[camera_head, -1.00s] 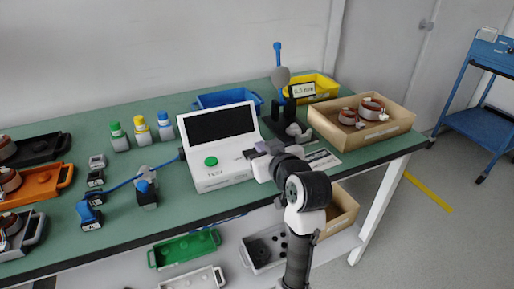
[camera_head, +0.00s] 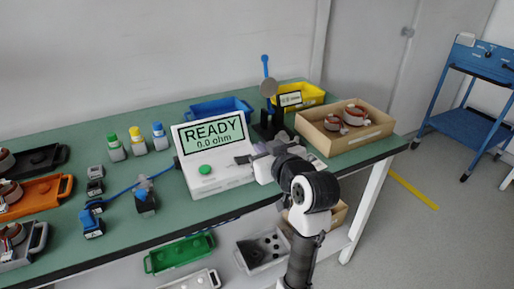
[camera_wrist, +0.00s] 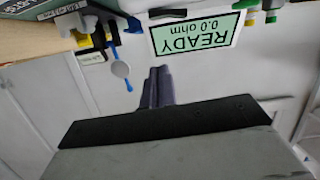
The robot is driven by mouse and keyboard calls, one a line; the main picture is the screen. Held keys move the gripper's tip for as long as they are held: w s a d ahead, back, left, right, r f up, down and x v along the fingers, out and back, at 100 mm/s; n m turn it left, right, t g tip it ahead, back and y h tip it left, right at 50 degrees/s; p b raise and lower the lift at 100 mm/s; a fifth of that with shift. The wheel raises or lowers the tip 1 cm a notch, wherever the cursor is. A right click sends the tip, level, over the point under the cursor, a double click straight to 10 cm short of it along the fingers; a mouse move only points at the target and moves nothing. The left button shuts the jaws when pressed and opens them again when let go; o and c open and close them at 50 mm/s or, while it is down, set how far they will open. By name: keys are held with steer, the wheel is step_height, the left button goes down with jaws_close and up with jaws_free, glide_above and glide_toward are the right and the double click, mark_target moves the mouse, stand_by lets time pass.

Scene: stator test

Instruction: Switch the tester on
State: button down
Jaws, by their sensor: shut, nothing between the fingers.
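The tester (camera_head: 214,155) is a white box on the green table, with a green button (camera_head: 205,169) on its front left. Its screen (camera_head: 212,133) is lit green and reads "READY 0.0 ohm". The screen also shows upside down in the wrist view (camera_wrist: 194,36). My gripper (camera_head: 246,159) is at the right part of the tester's front, to the right of the button. In the wrist view its fingers (camera_wrist: 158,74) are together with nothing between them. Whether the fingertips touch the tester I cannot tell.
A wooden box (camera_head: 345,143) with copper-wound stators stands at the right. Blue (camera_head: 217,108) and yellow (camera_head: 309,96) bins sit behind. A dial stand (camera_head: 268,120) stands right of the tester.

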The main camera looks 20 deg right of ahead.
steer(key=v, duration=0.5)
steer(key=shift+s, duration=0.1)
stand_by(0.3)
